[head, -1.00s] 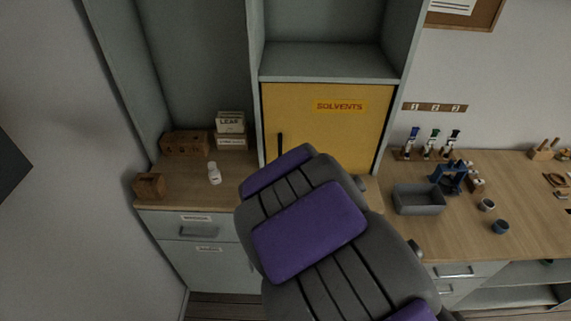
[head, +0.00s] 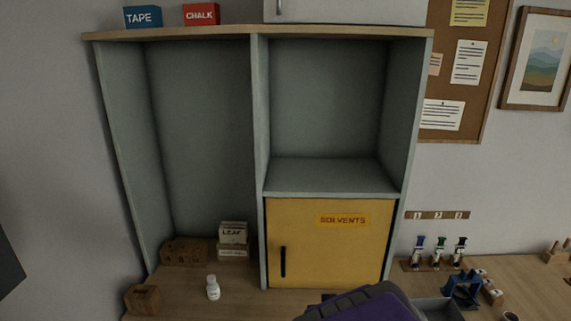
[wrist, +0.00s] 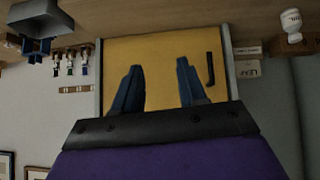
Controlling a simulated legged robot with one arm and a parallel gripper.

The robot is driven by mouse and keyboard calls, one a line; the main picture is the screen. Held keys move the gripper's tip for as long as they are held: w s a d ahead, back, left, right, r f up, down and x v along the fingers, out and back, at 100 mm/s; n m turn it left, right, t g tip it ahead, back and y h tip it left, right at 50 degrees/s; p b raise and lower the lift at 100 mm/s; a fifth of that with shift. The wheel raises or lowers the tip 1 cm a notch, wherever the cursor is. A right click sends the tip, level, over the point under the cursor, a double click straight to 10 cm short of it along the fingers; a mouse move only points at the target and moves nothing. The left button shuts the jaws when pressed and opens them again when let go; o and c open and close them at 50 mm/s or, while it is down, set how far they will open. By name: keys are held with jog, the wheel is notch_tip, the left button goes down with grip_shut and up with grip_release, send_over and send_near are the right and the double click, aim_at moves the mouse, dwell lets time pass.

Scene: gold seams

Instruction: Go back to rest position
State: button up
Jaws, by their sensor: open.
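My gripper (wrist: 160,88) shows in the wrist view with its two blue fingers apart and nothing between them. Beyond the fingers is the yellow solvents cabinet door (wrist: 165,55), upside down in this view. In the head view my arm shows only as a purple and grey part at the bottom edge, and the gripper itself is out of sight there. The yellow door (head: 330,255) is shut, with a black handle at its left side.
A rack of coloured droppers (head: 437,254), a blue device (head: 462,288) and a grey bin (head: 437,310) stand at the right. The shelf above the door is empty.

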jog(key=s+d+r+g, duration=0.1)
jog(key=s+g, duration=0.2)
jog(key=s, duration=0.7)
jog(key=s+d+r+g, duration=0.1)
jog(key=s+g, duration=0.3)
jog(key=s, duration=0.7)
jog(key=s+d+r+g+y, duration=0.1)
jog(key=s+d+r+g, duration=0.1)
jog(key=s, duration=0.9)
jog(key=shift+s+g, duration=0.2)
jog(key=shift+g, duration=0.6)
jog(key=shift+d, duration=0.1)
